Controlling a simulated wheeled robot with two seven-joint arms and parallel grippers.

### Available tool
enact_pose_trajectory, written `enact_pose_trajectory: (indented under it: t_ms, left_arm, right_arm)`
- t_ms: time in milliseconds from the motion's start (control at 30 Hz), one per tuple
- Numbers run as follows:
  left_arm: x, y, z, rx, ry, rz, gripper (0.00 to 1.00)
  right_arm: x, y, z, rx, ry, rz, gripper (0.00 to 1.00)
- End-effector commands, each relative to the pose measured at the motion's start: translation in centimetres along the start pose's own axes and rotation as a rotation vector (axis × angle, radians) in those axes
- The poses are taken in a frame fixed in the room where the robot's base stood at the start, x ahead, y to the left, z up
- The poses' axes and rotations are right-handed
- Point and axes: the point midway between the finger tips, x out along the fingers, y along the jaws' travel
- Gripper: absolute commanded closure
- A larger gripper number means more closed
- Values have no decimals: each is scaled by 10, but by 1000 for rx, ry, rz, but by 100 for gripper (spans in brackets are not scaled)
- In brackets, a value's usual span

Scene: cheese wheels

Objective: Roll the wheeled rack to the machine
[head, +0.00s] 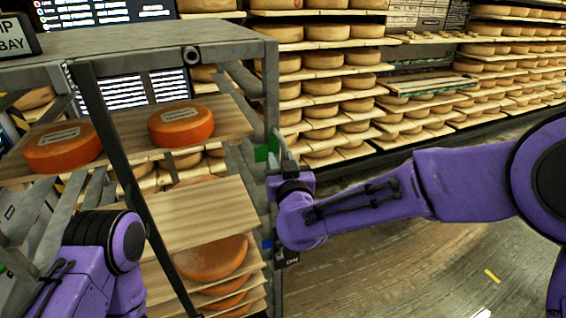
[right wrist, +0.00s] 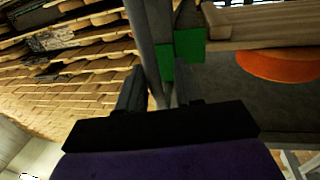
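The wheeled rack (head: 272,95) is a grey metal frame on the left of the head view, with wooden boards and orange cheese wheels (head: 180,123). My right gripper (head: 279,158) is at its right front upright. In the right wrist view, the fingers (right wrist: 160,95) stand on either side of the grey upright (right wrist: 146,45) and appear shut on it, just below a green patch (right wrist: 188,46). Contact is partly hidden. My left arm shows at the lower left of the head view; its gripper does not show. The rack's wheels are out of view.
Long shelves of cheese wheels (head: 325,87) line the back. The floor (head: 400,270) right of the rack is clear, with a small yellow mark (head: 492,276). A dark screen (head: 105,12) and a sign (head: 15,38) are at the upper left. I cannot identify the machine.

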Motion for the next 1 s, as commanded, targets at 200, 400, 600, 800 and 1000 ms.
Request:
enact_pose_trajectory:
  t_ms: [200, 400, 600, 800, 1000]
  left_arm:
    - [14, 1, 6, 0, 0, 0, 48]
    - [26, 2, 11, 0, 0, 0, 48]
    - [29, 3, 12, 0, 0, 0, 48]
    - [28, 2, 12, 0, 0, 0, 48]
    - [28, 2, 12, 0, 0, 0, 48]
  right_arm:
    - [-34, -1, 3, -2, 2, -3, 65]
    - [-81, 0, 2, -1, 4, -1, 65]
    - [-103, 1, 0, 1, 2, 0, 65]
    - [-105, 1, 0, 1, 1, 0, 65]
    - [-105, -2, 1, 116, -4, -11, 65]
